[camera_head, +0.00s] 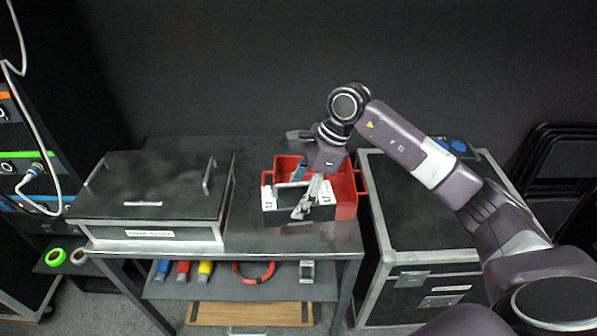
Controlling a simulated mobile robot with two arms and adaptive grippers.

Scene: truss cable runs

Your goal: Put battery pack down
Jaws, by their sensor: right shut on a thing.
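The battery pack looks to be the dark block with pale labelled ends (271,198) at the front of a red crate (346,208) on the grey table. My right gripper (303,211) reaches down over the crate from the right. Its fingers are shut on the pack and cover part of its middle. Whether the pack is resting on something or held just above it cannot be told from this angle. My left gripper is not in view.
A black case with a handle (150,190) fills the table's left side. The table's front strip (290,240) is bare. A lower shelf holds coloured rolls (183,272) and a red ring (254,280). A large black case (425,230) stands at the right.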

